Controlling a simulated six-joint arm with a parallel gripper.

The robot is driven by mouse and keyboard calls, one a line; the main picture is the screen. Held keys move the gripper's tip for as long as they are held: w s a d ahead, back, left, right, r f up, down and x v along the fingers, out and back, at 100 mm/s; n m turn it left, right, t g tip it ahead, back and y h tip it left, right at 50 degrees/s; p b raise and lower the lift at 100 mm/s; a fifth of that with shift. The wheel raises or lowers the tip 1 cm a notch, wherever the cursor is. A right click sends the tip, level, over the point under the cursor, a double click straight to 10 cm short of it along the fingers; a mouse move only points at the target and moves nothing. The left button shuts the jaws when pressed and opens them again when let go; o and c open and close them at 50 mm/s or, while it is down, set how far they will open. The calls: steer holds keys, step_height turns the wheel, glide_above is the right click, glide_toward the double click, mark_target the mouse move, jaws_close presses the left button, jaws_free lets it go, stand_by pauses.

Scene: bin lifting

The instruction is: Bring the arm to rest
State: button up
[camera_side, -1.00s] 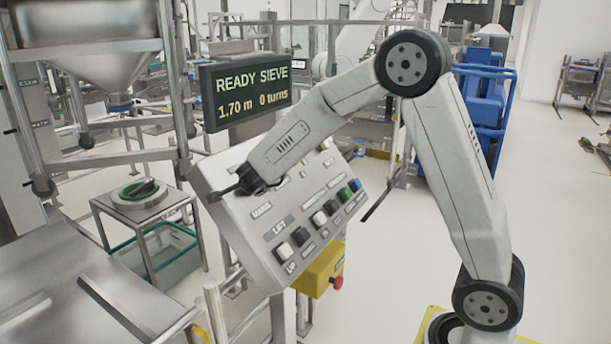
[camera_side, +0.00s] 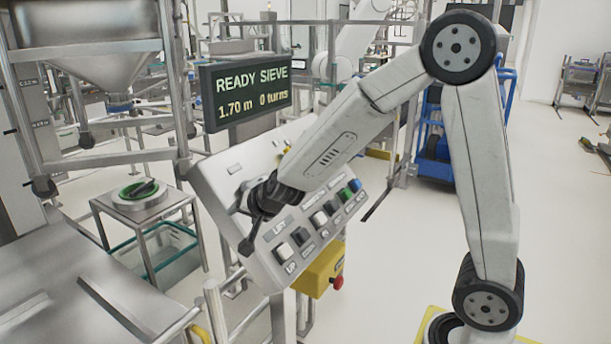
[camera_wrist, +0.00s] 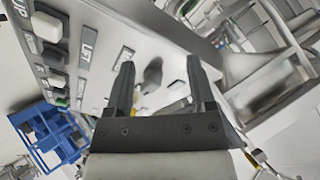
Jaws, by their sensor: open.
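My gripper (camera_side: 252,232) is in front of the tilted grey control panel (camera_side: 222,180) in the side view. In the wrist view my gripper (camera_wrist: 160,82) has its two dark fingers apart with nothing between them. Behind the fingers lies the panel face (camera_wrist: 92,14), with the LIFT label (camera_wrist: 88,45) and push buttons (camera_wrist: 47,27) to the left. I cannot tell whether a fingertip touches the panel. In the side view the lower buttons (camera_side: 301,236) show to the right of the gripper. Part of the panel is hidden behind my arm.
A display (camera_side: 245,92) reads READY SIEVE, 1.70 m, 0 turns. A yellow box with a red button (camera_side: 318,270) hangs below the panel. Open floor (camera_side: 400,250) lies between panel and base.

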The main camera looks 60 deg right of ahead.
steer(key=s+a+f+n+g+y, duration=0.1)
steer(key=s+f+n+g, duration=0.2)
steer(key=s, duration=0.6)
steer(key=s+a+f+n+g+y, duration=0.1)
steer(key=s+f+n+g, duration=0.3)
steer(key=s+n, duration=0.4)
steer(key=shift+s+a+f, duration=0.15)
steer(key=shift+s+a, duration=0.6)
steer(key=shift+s, duration=0.35)
